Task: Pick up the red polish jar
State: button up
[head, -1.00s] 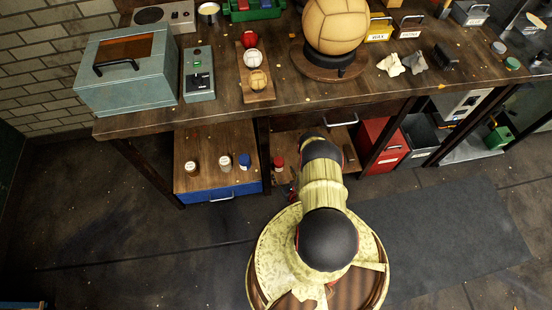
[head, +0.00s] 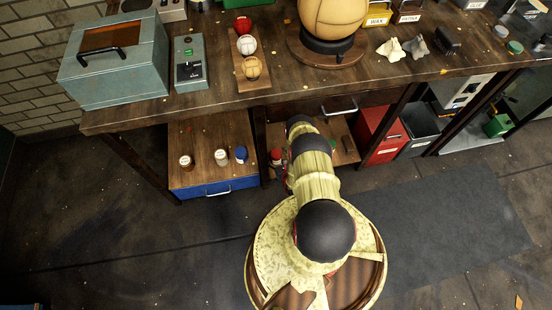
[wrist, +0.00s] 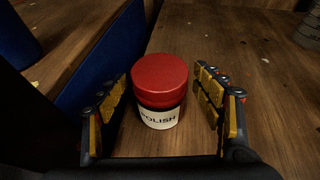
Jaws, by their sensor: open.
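The red polish jar (wrist: 160,84) stands upright in the wrist view, with a red lid and a white label reading "POLISH". My gripper (wrist: 164,98) is open, with one finger on each side of the jar. A gap shows between each finger and the jar. In the head view the red jar (head: 276,157) is on the low shelf under the bench, just left of my arm. My arm hides most of my gripper there.
The workbench (head: 300,90) overhangs the shelf. A red bin (head: 382,140) is at right.

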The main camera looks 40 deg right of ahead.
jog(key=c, duration=1.5)
jog(key=shift+r, duration=0.1)
